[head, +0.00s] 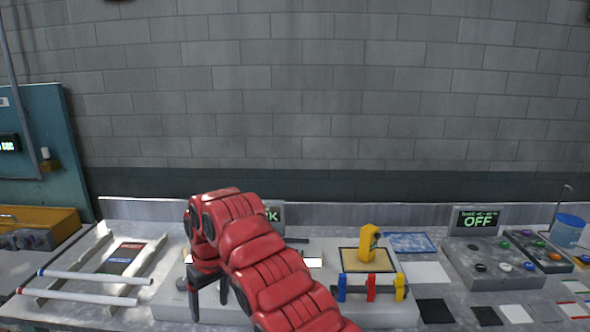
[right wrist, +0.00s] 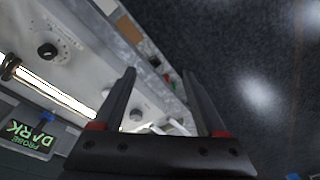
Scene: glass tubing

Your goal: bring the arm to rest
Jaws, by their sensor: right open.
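My right arm (head: 262,262) is red and comes in from the bottom, bending over the middle of the bench in the head view. My right gripper (head: 208,302) points down in front of a pale apparatus and partly hides it. In the right wrist view the same gripper (right wrist: 163,85) has its two dark fingers wide apart. I see nothing held between them. Two pale tubes, one with a blue end (head: 95,277) and one with a red end (head: 80,298), lie across a rack at the left. My left gripper is not in view.
A yellow device (head: 368,244) stands right of my arm, behind blue, red and yellow clips (head: 371,287). A control box (head: 490,265) and a blue cup (head: 568,231) are at the right. A "DARK" display (right wrist: 30,131) and a glowing strip (right wrist: 52,93) show in the wrist view.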

